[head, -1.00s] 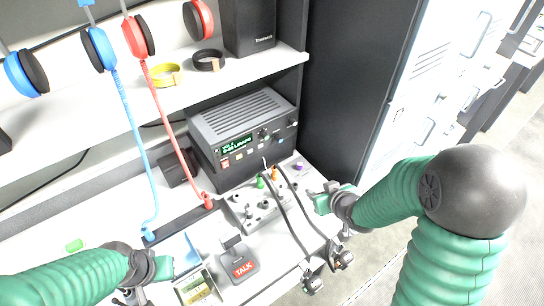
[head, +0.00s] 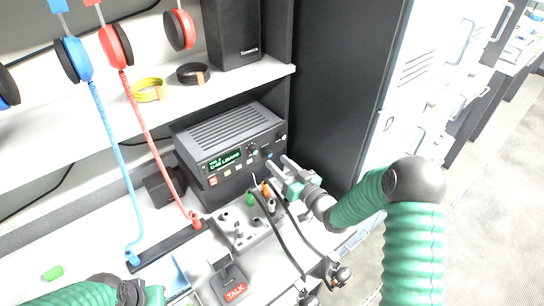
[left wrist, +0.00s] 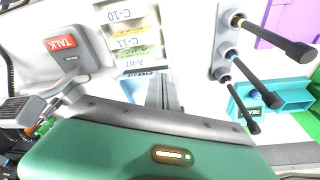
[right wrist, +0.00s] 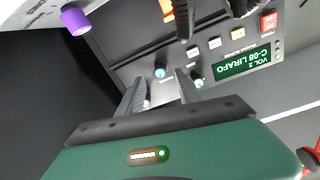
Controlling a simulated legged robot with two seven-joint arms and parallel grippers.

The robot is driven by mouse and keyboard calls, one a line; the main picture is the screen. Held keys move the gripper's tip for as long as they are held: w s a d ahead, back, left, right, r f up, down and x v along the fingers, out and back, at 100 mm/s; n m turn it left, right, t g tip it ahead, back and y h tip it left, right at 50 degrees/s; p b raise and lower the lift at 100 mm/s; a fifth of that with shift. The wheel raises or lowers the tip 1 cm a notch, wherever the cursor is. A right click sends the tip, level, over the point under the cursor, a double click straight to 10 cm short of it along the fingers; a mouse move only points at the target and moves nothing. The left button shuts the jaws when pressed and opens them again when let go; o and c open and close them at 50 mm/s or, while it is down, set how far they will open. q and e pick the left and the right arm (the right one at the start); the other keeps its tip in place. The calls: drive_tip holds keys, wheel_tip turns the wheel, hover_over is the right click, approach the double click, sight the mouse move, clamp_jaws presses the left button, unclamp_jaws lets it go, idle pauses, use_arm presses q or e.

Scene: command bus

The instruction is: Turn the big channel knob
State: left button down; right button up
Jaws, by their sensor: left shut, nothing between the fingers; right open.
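The grey radio (head: 228,150) stands on the desk under the shelf, with a green lit display (head: 221,160) and knobs at the right of its front. My right gripper (head: 277,166) is open in front of the right part of this face. In the right wrist view, its fingers reach toward the radio's face, near a small blue-capped control (right wrist: 160,72) and a pale-capped knob (right wrist: 197,82). Which control is the big channel knob is unclear; the gripper partly hides that area. My left gripper (left wrist: 160,82) is shut and empty, low at the left over the desk.
A jack panel (head: 240,232) with plugs and black cables lies below the radio. A TALK pedestal (head: 233,289) stands in front. Headphones with blue and red cords hang at the left. A dark cabinet side (head: 345,90) rises right of the radio.

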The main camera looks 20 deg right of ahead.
sight(270, 156)
drive_tip(key=x, duration=0.4)
drive_tip(key=shift+w, duration=0.15)
clamp_jaws()
